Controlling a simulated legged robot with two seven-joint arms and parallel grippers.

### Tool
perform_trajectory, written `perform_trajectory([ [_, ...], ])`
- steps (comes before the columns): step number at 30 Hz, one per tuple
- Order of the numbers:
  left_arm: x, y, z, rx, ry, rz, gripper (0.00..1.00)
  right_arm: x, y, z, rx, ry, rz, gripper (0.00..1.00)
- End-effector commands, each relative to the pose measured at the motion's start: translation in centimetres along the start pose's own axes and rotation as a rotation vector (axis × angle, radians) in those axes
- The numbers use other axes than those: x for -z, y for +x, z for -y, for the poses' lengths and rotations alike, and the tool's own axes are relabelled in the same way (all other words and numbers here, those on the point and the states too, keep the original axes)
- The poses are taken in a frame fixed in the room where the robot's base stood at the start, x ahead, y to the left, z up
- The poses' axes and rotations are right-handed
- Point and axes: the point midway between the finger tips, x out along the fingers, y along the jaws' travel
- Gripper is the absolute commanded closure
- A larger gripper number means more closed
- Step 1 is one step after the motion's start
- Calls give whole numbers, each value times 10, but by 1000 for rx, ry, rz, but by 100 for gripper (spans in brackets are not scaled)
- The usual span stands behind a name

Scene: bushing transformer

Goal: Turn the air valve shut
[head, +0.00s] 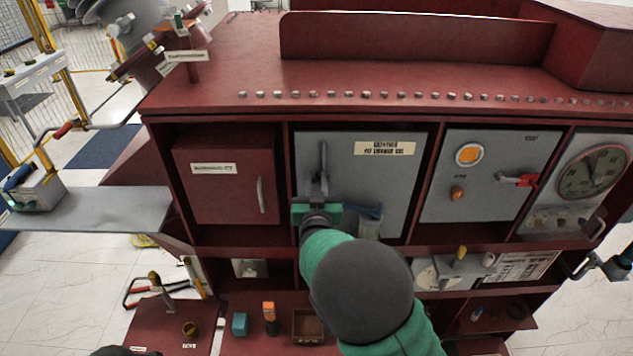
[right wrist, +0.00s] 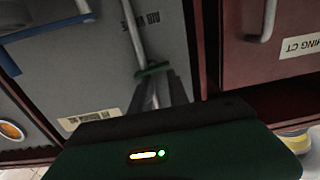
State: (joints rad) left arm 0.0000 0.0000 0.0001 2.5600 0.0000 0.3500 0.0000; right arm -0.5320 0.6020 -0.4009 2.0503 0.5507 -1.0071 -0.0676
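A grey panel (head: 378,180) with a lettered label stands in the red cabinet. A thin grey vertical rod or lever (head: 323,160) is on its left side; it also shows in the right wrist view (right wrist: 134,35), with a green band (right wrist: 152,70) near the fingers. I cannot tell which part is the air valve. My right gripper (head: 320,185) is at the rod's lower end, fingers (right wrist: 157,95) close together. Whether they grip it is unclear.
A red box door (head: 225,180) with a handle is left of the panel. A grey panel (head: 490,175) with an orange lamp and red handle is to the right, then a gauge (head: 593,172). Small blocks and an open box (head: 308,326) are on the lower shelf.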

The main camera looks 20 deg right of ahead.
Motion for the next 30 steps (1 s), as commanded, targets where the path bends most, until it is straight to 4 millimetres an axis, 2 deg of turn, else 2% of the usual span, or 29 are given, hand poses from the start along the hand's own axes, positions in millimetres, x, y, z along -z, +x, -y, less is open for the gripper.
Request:
perform_trajectory([
  [1, 0, 0, 0, 0, 0, 0, 64, 1, 2, -6, -10, 0, -3, 73],
  [12, 0, 0, 0, 0, 0, 0, 64, 0, 3, -10, -13, 2, -1, 73],
  [30, 0, 2, 0, 0, 0, 0, 64, 0, 3, -6, -11, -1, -3, 73],
])
